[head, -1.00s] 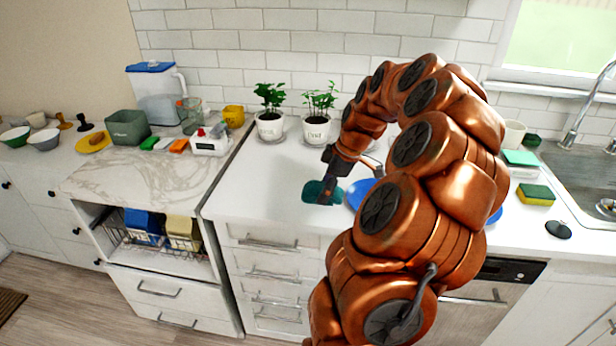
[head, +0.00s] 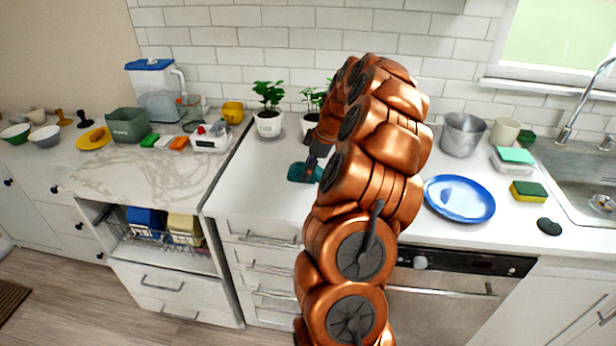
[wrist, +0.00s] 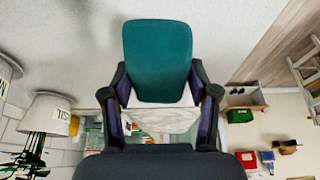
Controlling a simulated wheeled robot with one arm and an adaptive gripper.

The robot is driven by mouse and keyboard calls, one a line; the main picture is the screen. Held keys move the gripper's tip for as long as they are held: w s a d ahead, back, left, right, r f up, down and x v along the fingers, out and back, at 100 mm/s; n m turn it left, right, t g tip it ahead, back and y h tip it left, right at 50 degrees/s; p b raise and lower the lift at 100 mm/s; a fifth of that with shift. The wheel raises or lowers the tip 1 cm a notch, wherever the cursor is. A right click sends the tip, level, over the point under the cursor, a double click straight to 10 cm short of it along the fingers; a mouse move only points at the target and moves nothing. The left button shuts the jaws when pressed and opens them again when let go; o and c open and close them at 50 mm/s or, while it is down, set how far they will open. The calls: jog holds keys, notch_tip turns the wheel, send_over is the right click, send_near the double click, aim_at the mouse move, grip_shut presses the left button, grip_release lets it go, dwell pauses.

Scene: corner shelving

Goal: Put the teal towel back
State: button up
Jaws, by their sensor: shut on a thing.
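The teal towel (head: 304,172) is a small folded pad held over the white counter left of my arm. It also shows large in the wrist view (wrist: 157,60), between the fingers. My gripper (head: 314,158) is shut on the towel; in the wrist view the two fingers (wrist: 160,100) press its two sides. In the head view my arm hides part of the gripper. I cannot tell whether the towel touches the counter.
Two potted plants (head: 268,122) stand at the back of the counter. A blue plate (head: 459,198) lies to the right. A marble-topped unit (head: 130,182) on the left has a wire basket (head: 125,236) below. The counter's front left is clear.

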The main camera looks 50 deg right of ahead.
jog(key=shift+w, duration=0.2)
jog(key=shift+f+p, duration=1.05)
jog(key=shift+f, duration=0.75)
jog(key=shift+f+b, duration=0.15)
jog(key=shift+b, duration=0.15)
jog(key=o, duration=1.1)
jog(key=shift+d, duration=0.1)
